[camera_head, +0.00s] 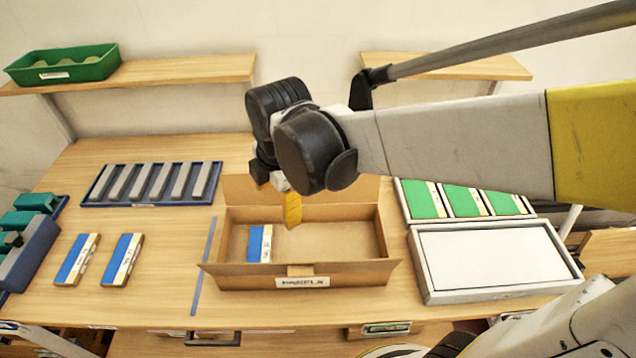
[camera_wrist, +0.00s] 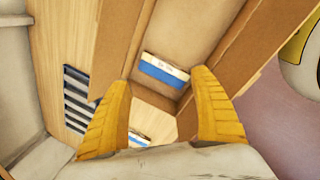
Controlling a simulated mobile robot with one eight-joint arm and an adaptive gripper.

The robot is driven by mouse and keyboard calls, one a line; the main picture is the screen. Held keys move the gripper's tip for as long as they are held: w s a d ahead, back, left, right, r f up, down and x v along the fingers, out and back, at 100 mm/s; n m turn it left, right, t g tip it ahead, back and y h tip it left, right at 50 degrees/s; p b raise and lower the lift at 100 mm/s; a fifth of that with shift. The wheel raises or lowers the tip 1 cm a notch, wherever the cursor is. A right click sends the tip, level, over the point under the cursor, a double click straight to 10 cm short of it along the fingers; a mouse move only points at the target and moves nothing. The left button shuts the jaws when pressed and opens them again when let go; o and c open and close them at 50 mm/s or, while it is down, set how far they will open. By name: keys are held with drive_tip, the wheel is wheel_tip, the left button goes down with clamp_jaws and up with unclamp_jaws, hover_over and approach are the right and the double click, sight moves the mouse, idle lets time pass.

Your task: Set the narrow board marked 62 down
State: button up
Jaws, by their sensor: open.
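A narrow board (camera_head: 259,243), blue with a cream strip, lies in the left part of the open cardboard box (camera_head: 340,268). It also shows in the wrist view (camera_wrist: 163,72), inside the box and beyond the fingertips. Its marking is too small to read, so I cannot tell whether it is 62. My gripper (camera_head: 279,200) is above the box, with its yellow fingers pointing down. In the wrist view its fingers (camera_wrist: 162,84) are spread wide with nothing between them, apart from the board.
Two similar boards (camera_head: 76,259) (camera_head: 122,260) lie on the table left of a blue strip (camera_head: 204,265). A blue tray of grey bars (camera_head: 150,202) is behind them. Right of the box are a white lidded case (camera_head: 495,258) and green panels (camera_head: 463,200). The box walls surround the board.

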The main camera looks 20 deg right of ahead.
drive_tip(key=s+d+r+m+t, duration=0.2)
drive_tip(key=s+d+m, duration=0.2)
drive_tip(key=m, duration=0.6)
drive_tip(key=s+d+r+m+t, duration=0.2)
drive_tip(key=s+d+m, duration=0.2)
drive_tip(key=m, duration=0.7)
drive_tip(key=shift+s+d+r+t, duration=0.25)
drive_tip(key=shift+d+t, duration=0.15)
drive_tip(key=shift+d, duration=0.05)
